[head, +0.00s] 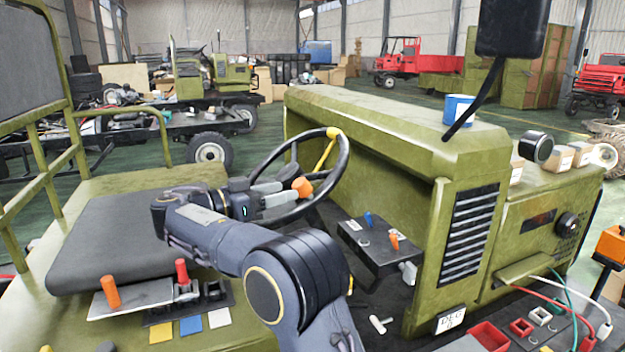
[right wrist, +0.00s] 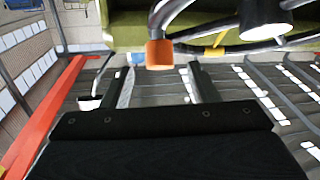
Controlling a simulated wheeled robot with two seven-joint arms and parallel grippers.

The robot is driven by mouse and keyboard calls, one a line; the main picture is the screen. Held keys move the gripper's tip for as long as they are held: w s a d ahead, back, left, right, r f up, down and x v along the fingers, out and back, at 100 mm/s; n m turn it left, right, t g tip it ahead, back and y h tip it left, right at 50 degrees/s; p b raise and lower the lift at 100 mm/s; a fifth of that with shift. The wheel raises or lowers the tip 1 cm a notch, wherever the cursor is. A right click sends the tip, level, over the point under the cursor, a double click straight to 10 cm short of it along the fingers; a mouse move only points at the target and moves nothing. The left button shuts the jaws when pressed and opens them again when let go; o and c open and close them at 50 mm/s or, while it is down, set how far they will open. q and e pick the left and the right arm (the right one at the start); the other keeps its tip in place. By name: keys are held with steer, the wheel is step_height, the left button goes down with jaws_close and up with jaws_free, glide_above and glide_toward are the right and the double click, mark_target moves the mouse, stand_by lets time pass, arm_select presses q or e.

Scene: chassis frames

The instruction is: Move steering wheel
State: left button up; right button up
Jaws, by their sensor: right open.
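The steering wheel (head: 343,160) has a black rim with a yellow section at its upper edge and an orange knob (head: 302,187) on its near side. It stands tilted beside the green hood. My right gripper (head: 287,192) reaches in from below with its fingers at the knob. In the right wrist view the fingers are spread apart, and the orange knob (right wrist: 159,53) stands just beyond and between their tips. The wheel's black rim (right wrist: 175,18) and a yellow piece (right wrist: 214,46) show behind it. Whether a finger touches the knob I cannot tell. My left gripper is not in view.
A black seat (head: 120,240) lies left of my arm, with orange and red levers (head: 181,272) in front. A control box (head: 375,248) with blue and orange switches sits right of the wheel. The green hood (head: 380,130) is behind it; a mirror (head: 513,28) hangs above.

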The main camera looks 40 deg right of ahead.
mark_target(308, 184)
steer(key=shift+w+d+r, duration=0.1)
steer(key=shift+d+r, duration=0.05)
steer(key=shift+d, duration=0.1)
steer(key=d, duration=0.2)
steer(key=d+p, duration=0.1)
steer(key=d, duration=0.1)
steer(key=s+d+p, duration=0.1)
steer(key=d, duration=0.1)
steer(key=shift+s+d+p, duration=0.15)
steer(key=shift+d+p, duration=0.15)
steer(key=shift+d, duration=0.25)
jaws_close()
